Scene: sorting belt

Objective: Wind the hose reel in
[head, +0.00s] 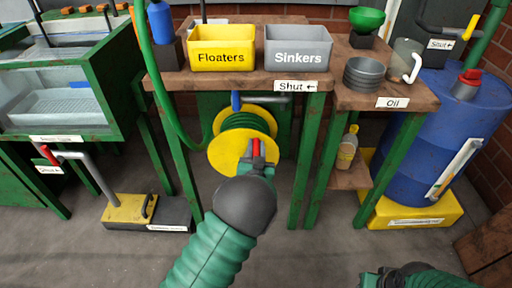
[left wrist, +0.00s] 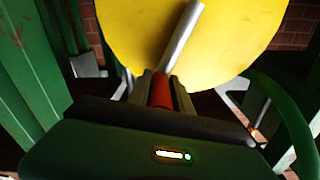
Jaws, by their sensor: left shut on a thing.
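The yellow hose reel (head: 226,158) is mounted under the table, with green hose (head: 246,121) wound on its drum. More hose hangs in a loop from the upper left down to the reel. My left gripper (head: 258,160) is shut on the reel's red crank handle (head: 256,147), in front of the yellow disc. In the left wrist view the red handle (left wrist: 160,90) sits between the fingers, and the grey crank arm (left wrist: 181,36) slants up to the right across the disc (left wrist: 235,40). My right gripper (head: 372,280) is partly cut off at the bottom edge; its jaws are unclear.
A yellow Floaters bin (head: 222,60) and grey Sinkers bin (head: 298,60) stand on the table above. Green table legs (head: 307,160) flank the reel. A blue drum (head: 440,140) stands at right, a glass-sided tank (head: 60,100) at left. The floor between is mostly clear.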

